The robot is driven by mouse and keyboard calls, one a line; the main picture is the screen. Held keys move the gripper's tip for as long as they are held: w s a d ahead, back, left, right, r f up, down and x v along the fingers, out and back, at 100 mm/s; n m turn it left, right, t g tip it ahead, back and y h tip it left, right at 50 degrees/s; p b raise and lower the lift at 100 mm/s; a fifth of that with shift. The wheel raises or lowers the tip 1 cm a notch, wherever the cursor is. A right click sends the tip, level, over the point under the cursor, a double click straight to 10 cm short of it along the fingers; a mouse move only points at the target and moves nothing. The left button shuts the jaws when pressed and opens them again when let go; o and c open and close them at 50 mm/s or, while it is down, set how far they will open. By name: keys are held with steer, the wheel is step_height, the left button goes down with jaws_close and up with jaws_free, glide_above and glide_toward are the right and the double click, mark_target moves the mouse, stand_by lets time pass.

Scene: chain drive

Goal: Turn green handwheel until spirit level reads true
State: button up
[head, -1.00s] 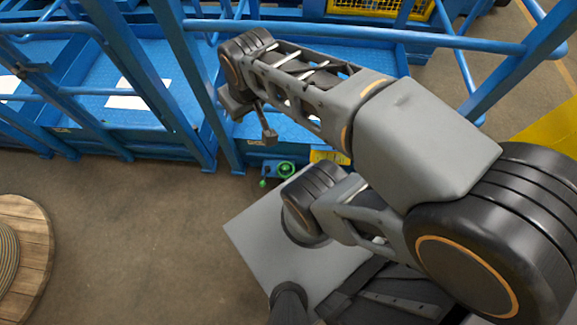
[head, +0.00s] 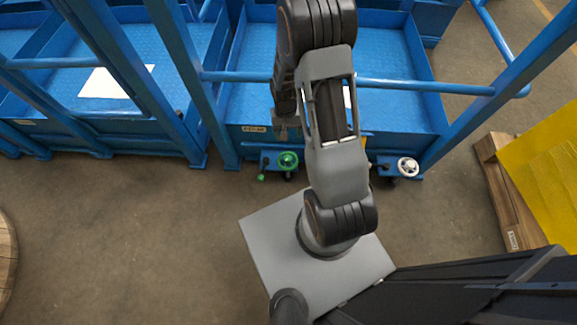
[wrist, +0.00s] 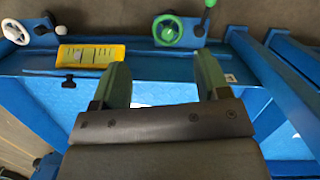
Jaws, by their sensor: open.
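The green handwheel (head: 288,160) is mounted on a blue bracket at the near edge of the blue platform. It also shows at the top of the wrist view (wrist: 167,30), with a green-knobbed lever beside it. The yellow spirit level (wrist: 90,55) is fixed on the blue edge, left of the handwheel in the wrist view. Its bubble is too small to read, and my arm mostly hides the level in the head view. My gripper (wrist: 163,62) is open and empty. In the wrist view its fingers point toward the handwheel, apart from it.
A white handwheel (head: 407,167) sits on another bracket at the same platform edge. Blue rails and posts (head: 180,80) rise around the platform. A wooden pallet (head: 500,185) with a yellow load stands at the right.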

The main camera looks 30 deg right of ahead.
step_height(320, 180, down, 15)
steer(key=w+d+m+b, duration=0.2)
steer(key=b, duration=0.1)
steer(key=m+t+b, duration=0.1)
steer(key=t, duration=0.1)
glide_toward(288, 158)
step_height(288, 158, down, 10)
steer(key=b, duration=0.4)
steer(key=shift+a+f, duration=0.1)
steer(key=shift+a, duration=0.05)
steer(key=shift+c, duration=0.2)
